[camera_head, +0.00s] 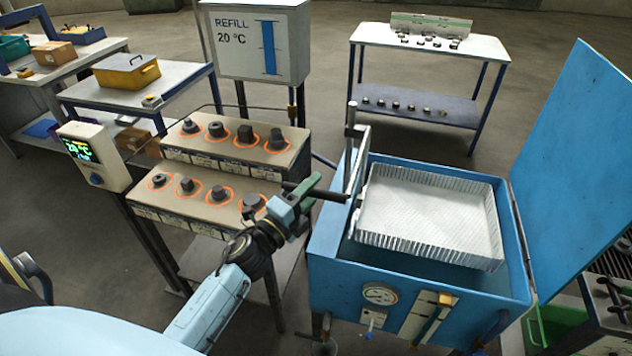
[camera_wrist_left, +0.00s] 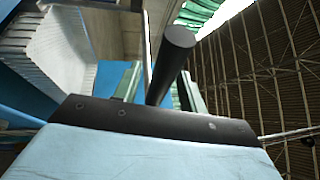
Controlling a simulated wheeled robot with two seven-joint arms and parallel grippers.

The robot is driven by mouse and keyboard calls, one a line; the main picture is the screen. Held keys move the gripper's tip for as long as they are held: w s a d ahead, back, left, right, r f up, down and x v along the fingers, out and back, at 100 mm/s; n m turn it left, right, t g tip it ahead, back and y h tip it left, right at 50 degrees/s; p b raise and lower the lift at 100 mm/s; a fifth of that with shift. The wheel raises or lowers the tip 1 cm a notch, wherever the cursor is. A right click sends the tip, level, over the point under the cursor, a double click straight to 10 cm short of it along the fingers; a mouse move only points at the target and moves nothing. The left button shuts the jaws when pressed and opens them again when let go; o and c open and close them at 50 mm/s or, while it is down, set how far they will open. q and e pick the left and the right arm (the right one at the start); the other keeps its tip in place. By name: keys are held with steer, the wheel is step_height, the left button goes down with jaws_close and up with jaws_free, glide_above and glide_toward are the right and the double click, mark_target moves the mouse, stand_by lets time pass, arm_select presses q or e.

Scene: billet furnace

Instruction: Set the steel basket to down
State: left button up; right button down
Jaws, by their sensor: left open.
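The steel basket (camera_head: 428,215), a pale open mesh tray with ribbed sides, sits high in the blue tank (camera_head: 337,270), near the rim. A vertical post (camera_head: 353,160) and bracket stand at its left side. A dark bar handle (camera_head: 330,194) sticks out leftward from there. My left gripper (camera_head: 306,192) is at the handle's outer end. In the left wrist view the dark handle (camera_wrist_left: 171,65) stands between the green fingers, which are open; contact cannot be told. The basket's ribbed wall (camera_wrist_left: 62,50) shows at upper left there. My right gripper is not in view.
The blue lid (camera_head: 572,150) stands open at the tank's right. A gauge (camera_head: 380,294) is on the tank front. Two stepped benches (camera_head: 200,205) with dark parts in orange rings stand left of the tank, close to my left arm. A white table (camera_head: 430,42) stands behind.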

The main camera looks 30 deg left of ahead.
arm_select(q)
steer(key=shift+x, duration=0.9)
steer(key=shift+c, duration=0.2)
jaws_close()
